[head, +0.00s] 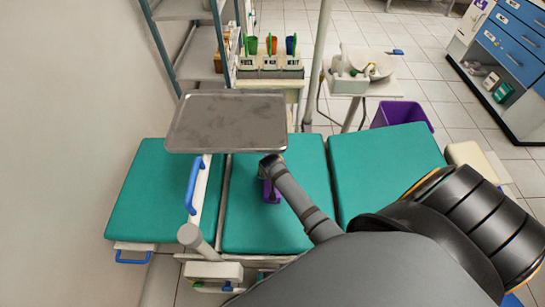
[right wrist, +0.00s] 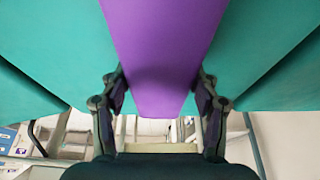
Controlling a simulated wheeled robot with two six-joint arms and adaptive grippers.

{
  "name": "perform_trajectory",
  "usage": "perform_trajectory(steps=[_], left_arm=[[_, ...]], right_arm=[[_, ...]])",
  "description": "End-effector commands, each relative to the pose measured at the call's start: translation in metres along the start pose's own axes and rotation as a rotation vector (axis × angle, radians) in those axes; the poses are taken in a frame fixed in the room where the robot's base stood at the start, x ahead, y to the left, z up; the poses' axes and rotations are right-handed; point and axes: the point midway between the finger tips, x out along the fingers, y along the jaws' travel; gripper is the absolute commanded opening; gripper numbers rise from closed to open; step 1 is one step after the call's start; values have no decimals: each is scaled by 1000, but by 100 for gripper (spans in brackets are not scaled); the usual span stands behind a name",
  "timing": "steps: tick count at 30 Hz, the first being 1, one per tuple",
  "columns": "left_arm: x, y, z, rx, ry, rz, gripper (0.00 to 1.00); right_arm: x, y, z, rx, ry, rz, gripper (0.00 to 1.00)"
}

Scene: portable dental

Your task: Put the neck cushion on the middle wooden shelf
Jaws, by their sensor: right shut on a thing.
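The purple neck cushion (right wrist: 163,45) fills the upper middle of the right wrist view. My right gripper (right wrist: 160,88) is shut on it, with one finger on each side. In the head view only a small purple part of the cushion (head: 268,192) shows beside my arm, over the middle teal pad of the couch (head: 235,225). My arm hides most of the right gripper there. My left gripper is not in view. I cannot make out the middle wooden shelf clearly in either view.
A grey metal tray (head: 228,122) overhangs the couch just behind the cushion. A metal rack (head: 198,50) stands at the back left, beside containers (head: 270,65) with coloured tools. A thin pole (head: 320,60), a basin unit (head: 365,68) and a purple bin (head: 402,114) stand behind.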

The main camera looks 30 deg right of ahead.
Motion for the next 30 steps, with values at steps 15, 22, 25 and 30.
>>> perform_trajectory(steps=[15,22,25,30], left_arm=[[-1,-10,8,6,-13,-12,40],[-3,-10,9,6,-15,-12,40],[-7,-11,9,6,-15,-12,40],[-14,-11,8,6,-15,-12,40]], right_arm=[[1,0,0,-1,1,0,84],[-4,0,-2,0,2,-1,84],[-20,0,-2,-1,2,-1,84],[-54,-1,-2,1,2,-3,84]])
